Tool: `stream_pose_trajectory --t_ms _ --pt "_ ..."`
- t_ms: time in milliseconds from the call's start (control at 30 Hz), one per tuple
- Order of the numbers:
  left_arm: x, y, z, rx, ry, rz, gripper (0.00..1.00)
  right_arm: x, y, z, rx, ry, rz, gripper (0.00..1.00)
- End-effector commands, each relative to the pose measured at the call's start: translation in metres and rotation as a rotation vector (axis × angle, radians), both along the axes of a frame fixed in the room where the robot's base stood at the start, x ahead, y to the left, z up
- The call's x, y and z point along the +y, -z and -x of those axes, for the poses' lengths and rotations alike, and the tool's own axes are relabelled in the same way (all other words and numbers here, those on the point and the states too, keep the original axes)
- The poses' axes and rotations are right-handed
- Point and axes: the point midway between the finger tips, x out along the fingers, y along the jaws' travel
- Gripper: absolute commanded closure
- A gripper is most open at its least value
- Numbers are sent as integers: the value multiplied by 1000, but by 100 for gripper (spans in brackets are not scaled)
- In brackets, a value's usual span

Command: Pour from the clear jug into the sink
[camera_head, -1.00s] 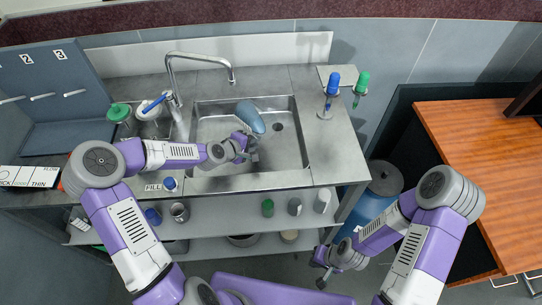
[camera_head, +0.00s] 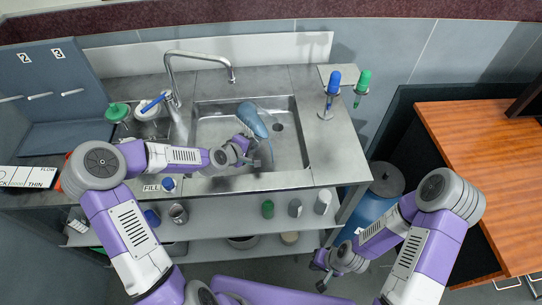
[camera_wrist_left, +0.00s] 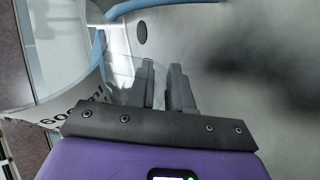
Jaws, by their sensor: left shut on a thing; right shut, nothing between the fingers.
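The clear jug (camera_head: 251,120) shows blue and tilted above the sink basin (camera_head: 215,122) in the head view. A thin pale blue streak runs from it down toward the basin's right front and looks like falling liquid. My left gripper (camera_head: 246,150) is shut on the jug from the near side. In the left wrist view the jug's clear wall with black markings (camera_wrist_left: 90,112) and blue rim shows at the left, and the fingers (camera_wrist_left: 165,88) are close together; exactly which part they grip is unclear. My right gripper (camera_head: 320,282) is shut and empty, low in front of the bench.
The tap (camera_head: 200,56) arches over the basin's back left. Green-lidded (camera_head: 118,113) and white containers stand left of the sink. The bench top right of the basin is mostly clear.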

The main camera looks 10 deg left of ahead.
Motion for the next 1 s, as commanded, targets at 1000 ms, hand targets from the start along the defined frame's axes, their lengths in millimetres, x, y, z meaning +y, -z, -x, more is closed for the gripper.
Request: stream_pose_trajectory --t_ms 1000 --pt "1 -6 -1 -47 0 -48 100 0 6 0 0 0 0 100"
